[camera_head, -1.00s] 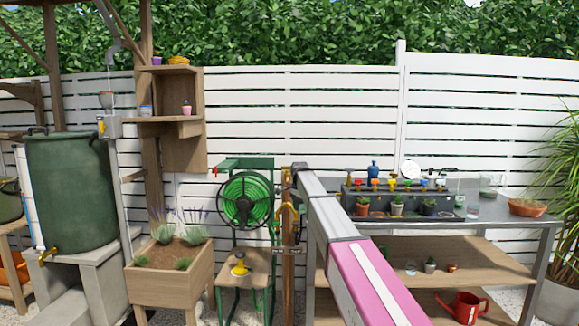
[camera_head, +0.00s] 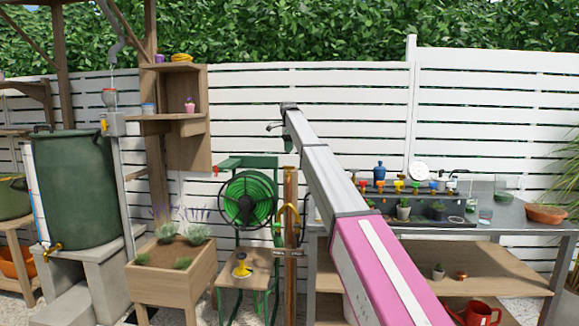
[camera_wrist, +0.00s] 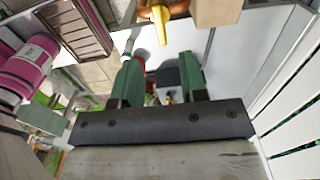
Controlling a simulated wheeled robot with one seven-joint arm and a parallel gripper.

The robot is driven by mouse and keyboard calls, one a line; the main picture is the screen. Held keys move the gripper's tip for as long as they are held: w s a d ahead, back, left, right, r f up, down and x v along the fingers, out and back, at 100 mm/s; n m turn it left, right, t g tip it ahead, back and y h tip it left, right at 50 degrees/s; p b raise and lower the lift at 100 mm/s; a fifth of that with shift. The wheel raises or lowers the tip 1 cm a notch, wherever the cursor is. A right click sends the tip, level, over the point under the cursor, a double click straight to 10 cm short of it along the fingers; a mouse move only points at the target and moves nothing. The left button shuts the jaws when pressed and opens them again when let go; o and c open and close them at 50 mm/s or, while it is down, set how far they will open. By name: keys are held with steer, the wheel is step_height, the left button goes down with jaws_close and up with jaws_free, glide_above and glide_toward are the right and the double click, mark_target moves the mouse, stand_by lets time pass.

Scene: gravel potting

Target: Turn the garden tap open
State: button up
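A wooden post (camera_head: 291,195) in the head view carries a yellow-brass fitting (camera_head: 287,212), which looks like the garden tap; its handle is too small to make out. My gripper (camera_head: 274,127) is above and a little left of the post top, in front of the white fence. In the wrist view, the dark green fingers of my gripper (camera_wrist: 159,62) stand apart with a gap between them, and nothing is visibly held. A yellow fitting (camera_wrist: 160,22) beside a wooden piece (camera_wrist: 216,10) shows past the fingertips, apart from them. Whether it is the tap is unclear.
A green hose reel (camera_head: 247,198) stands left of the post. A metal potting bench (camera_head: 520,217) with pots and coloured knobs stands right, behind my arm. A wooden planter (camera_head: 165,275) and green water barrel (camera_head: 75,190) are left. The white fence (camera_head: 480,100) closes the back.

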mark_target(289, 169)
step_height(289, 169, down, 9)
steer(key=shift+r, duration=0.15)
jaws_close()
